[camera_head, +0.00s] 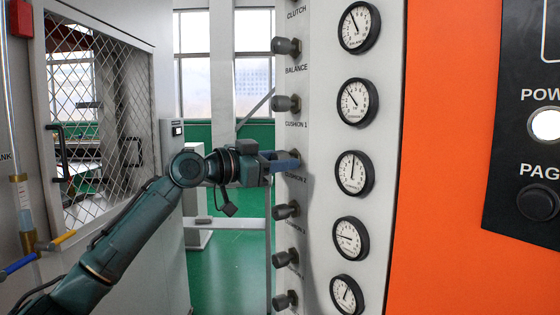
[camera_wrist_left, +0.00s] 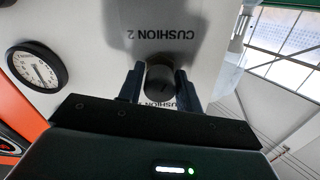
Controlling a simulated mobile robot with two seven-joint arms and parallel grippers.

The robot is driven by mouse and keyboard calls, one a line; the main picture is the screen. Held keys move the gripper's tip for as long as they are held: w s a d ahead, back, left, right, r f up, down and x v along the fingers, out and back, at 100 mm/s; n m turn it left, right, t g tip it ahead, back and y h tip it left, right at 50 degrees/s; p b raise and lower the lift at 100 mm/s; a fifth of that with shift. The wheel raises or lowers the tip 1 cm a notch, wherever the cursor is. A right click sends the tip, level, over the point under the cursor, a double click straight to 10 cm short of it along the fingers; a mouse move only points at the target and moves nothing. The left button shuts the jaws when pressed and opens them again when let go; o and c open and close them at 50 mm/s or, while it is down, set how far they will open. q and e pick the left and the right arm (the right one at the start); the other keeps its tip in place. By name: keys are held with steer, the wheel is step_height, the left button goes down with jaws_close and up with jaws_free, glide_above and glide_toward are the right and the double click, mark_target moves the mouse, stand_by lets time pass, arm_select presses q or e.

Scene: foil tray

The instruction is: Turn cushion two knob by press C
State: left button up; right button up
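A dark round knob (camera_wrist_left: 159,82) sits between the two fingers of my left gripper in the left wrist view. The upside-down label CUSHION 2 (camera_wrist_left: 158,33) is beyond it in the picture, and another label shows partly between the fingers. My left gripper (camera_head: 294,161) reaches the panel between the CUSHION 1 and CUSHION 2 labels in the head view and hides the knob there. Its fingers (camera_wrist_left: 160,78) lie on both sides of the knob with hardly any gap; contact is unclear. My right gripper is not in view.
More knobs stand above (camera_head: 287,103) and below (camera_head: 286,210) my left gripper on the white panel (camera_head: 322,140). A column of gauges (camera_head: 355,173) is to the right. A mesh door (camera_head: 100,130) stands on the left. The green floor (camera_head: 235,265) shows below.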

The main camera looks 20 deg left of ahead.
arm_select(q)
steer(key=c, duration=0.6)
steer(key=shift+o, duration=0.2)
